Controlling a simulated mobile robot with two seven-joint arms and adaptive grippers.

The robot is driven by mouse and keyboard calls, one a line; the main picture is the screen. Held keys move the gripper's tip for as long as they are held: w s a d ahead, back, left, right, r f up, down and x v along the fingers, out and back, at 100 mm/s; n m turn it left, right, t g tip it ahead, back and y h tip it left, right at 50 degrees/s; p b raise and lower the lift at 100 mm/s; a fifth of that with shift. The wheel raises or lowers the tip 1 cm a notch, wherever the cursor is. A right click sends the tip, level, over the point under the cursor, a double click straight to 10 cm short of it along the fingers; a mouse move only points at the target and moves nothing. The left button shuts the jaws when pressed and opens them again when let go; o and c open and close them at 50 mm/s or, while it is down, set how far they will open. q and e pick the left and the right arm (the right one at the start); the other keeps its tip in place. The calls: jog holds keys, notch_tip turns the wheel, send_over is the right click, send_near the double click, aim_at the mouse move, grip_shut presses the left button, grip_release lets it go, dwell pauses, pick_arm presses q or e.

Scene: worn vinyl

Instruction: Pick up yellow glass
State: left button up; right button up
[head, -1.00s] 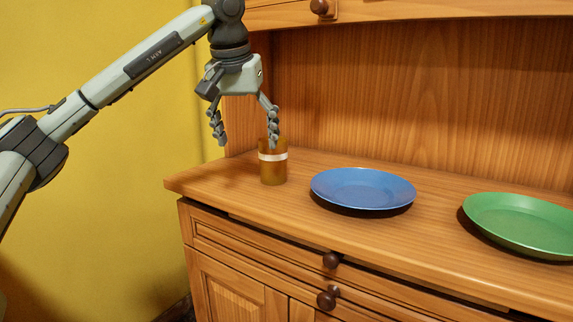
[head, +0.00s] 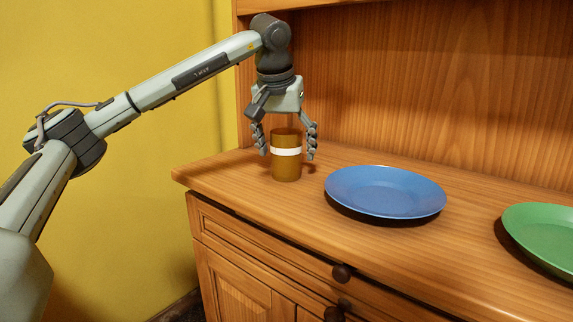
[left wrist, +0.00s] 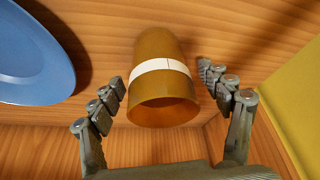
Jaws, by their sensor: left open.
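The yellow glass (head: 286,168) is amber-brown with a white band and stands upright near the left end of the wooden cabinet top. My left gripper (head: 285,153) points down over it, open, with one finger on each side of the glass. In the left wrist view the glass (left wrist: 163,88) lies between and beyond the two fingertips of the left gripper (left wrist: 172,84), its open rim facing the camera. Gaps show between the glass and both fingers there. My right gripper is not in view.
A blue plate (head: 385,190) lies to the right of the glass; it also shows in the left wrist view (left wrist: 35,55). A green plate (head: 545,232) is farther right. The cabinet's back panel (head: 400,90) rises behind, and a yellow wall (head: 110,60) stands left.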

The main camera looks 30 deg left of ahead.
pick_arm(q)
jog(key=shift+w+a+f, duration=0.1)
jog(key=shift+w+f, duration=0.05)
jog(key=shift+f, duration=0.25)
jog(key=shift+c, duration=0.3)
jog(key=c, duration=1.4)
jog(key=shift+r, duration=0.1)
jog(key=shift+c, duration=0.3)
jog(key=shift+r, duration=0.1)
